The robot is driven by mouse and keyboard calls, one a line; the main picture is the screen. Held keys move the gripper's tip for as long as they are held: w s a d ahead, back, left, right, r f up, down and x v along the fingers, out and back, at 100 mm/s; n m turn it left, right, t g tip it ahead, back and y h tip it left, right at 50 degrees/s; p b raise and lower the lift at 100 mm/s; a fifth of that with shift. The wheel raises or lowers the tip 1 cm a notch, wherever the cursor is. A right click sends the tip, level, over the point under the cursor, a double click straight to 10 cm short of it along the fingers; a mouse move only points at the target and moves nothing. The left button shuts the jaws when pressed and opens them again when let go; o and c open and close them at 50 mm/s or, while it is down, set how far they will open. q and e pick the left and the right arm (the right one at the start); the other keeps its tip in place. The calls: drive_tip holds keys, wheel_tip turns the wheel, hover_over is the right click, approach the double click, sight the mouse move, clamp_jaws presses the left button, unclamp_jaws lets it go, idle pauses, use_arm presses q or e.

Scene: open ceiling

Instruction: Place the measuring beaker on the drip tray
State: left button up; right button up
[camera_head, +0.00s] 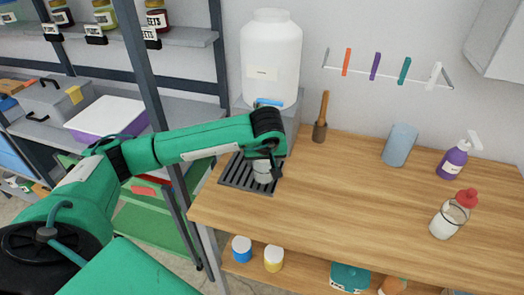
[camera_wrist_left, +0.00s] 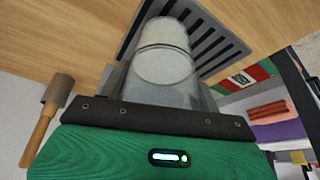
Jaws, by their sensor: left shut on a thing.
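The measuring beaker (camera_head: 263,171), a small pale, clear-walled cylinder, is at the left end of the wooden counter. My left gripper (camera_head: 265,163) is shut on it from above. In the left wrist view the beaker (camera_wrist_left: 165,50) sits between the fingers, with a whitish upper part. The drip tray (camera_head: 238,178) is a dark slotted plate on the counter below the white dispenser; its slots also show in the left wrist view (camera_wrist_left: 212,47). The beaker overlaps the tray's right part in the head view. I cannot tell whether its base touches the tray. My right gripper is out of view.
A large white dispenser (camera_head: 271,60) with a blue tap handle stands behind my gripper. A brown wooden-handled tool (camera_head: 320,118) stands right of it. The counter's middle is clear.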

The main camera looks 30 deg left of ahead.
use_arm(q)
drive_tip(key=shift+w+a, duration=0.35)
drive_tip(key=shift+w, duration=0.1)
drive_tip(key=shift+w+a+p, duration=0.45)
drive_tip(key=shift+w+a, duration=0.45)
drive_tip(key=shift+w, duration=0.3)
drive_tip(key=shift+w+a+f, duration=0.1)
drive_tip(key=shift+w+f, duration=0.05)
drive_tip(key=shift+f+p, duration=0.3)
drive_tip(key=shift+f, duration=0.3)
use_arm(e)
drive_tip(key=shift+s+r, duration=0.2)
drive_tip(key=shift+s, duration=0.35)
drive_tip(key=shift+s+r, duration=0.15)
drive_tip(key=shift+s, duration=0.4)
use_arm(q)
drive_tip(key=shift+f, duration=0.1)
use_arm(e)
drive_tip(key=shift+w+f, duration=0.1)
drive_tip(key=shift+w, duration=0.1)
